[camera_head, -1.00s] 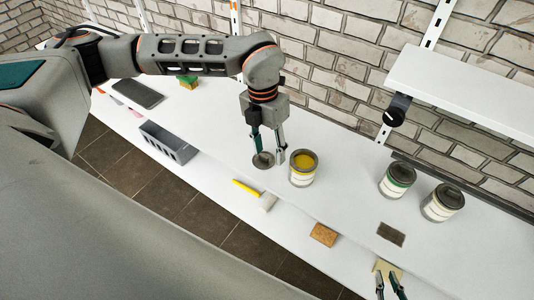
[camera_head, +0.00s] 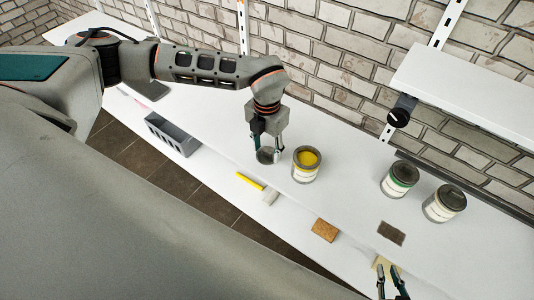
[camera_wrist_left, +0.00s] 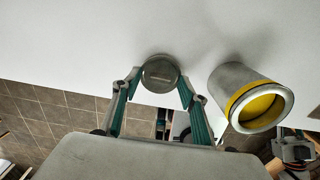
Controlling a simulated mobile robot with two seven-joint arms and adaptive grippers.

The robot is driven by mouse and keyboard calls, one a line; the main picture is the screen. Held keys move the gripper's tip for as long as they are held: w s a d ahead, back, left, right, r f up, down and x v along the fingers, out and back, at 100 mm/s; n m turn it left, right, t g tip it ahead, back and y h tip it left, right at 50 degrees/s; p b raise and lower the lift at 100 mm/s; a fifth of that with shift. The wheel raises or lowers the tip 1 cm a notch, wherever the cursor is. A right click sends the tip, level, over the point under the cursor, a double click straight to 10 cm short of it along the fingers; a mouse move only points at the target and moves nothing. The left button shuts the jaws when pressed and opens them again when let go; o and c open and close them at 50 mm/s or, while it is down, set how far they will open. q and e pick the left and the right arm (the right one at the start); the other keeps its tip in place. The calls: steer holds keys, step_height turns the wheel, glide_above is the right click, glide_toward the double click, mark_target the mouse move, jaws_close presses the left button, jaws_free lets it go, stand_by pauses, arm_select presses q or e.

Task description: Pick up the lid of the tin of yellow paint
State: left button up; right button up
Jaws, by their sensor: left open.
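The lid (camera_head: 267,156) is a small grey disc on the white worktop, just left of the open tin of yellow paint (camera_head: 306,172). My left gripper (camera_head: 266,152) is low over the lid, with a finger on each side. In the left wrist view the lid (camera_wrist_left: 160,72) sits between the open fingertips (camera_wrist_left: 159,84); whether they touch it I cannot tell. The tin (camera_wrist_left: 232,78) stands to the right there, apart from the right finger. My right gripper (camera_head: 391,272) is at the bottom right, its fingers apart.
A grey tray (camera_head: 172,137), a yellow-handled brush (camera_head: 250,182), a brown sponge (camera_head: 325,230) and a dark pad (camera_head: 391,233) lie near the front edge. A brick wall closes the back.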

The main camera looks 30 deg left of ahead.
arm_select(q)
steer(key=c, duration=0.9)
steer(key=shift+r, duration=0.1)
